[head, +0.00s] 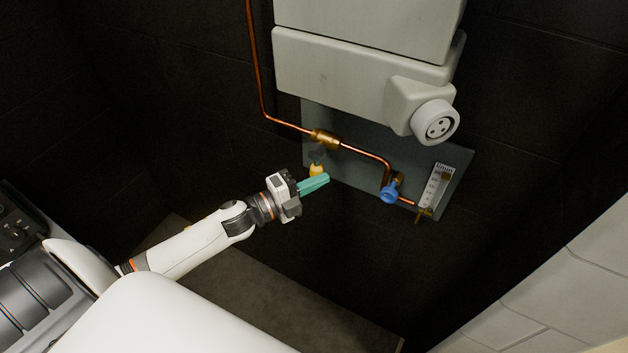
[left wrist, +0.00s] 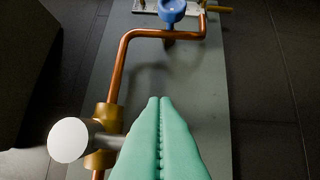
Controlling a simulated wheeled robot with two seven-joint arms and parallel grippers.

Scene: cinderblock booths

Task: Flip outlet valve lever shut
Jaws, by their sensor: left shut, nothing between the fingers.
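A brass valve body (head: 325,138) sits on the copper pipe under the grey wall unit. Below it in the head view is a dark stem with a yellow end (head: 316,170), partly next to my gripper. In the left wrist view the brass body (left wrist: 103,118) carries a grey stem with a pale round end (left wrist: 73,140) pointing left. I cannot tell the lever's exact position. My left gripper (head: 326,179), with green fingers, is shut and empty, just below the yellow end. In its wrist view the shut fingers (left wrist: 160,100) lie right of the stem. My right gripper is not in view.
A blue knob (head: 390,192) sits on the pipe farther right, beside a clear scale gauge (head: 434,187). The grey wall unit (head: 350,68) with a round socket (head: 436,122) hangs above. The grey backplate (head: 350,170) is bare between valve and knob.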

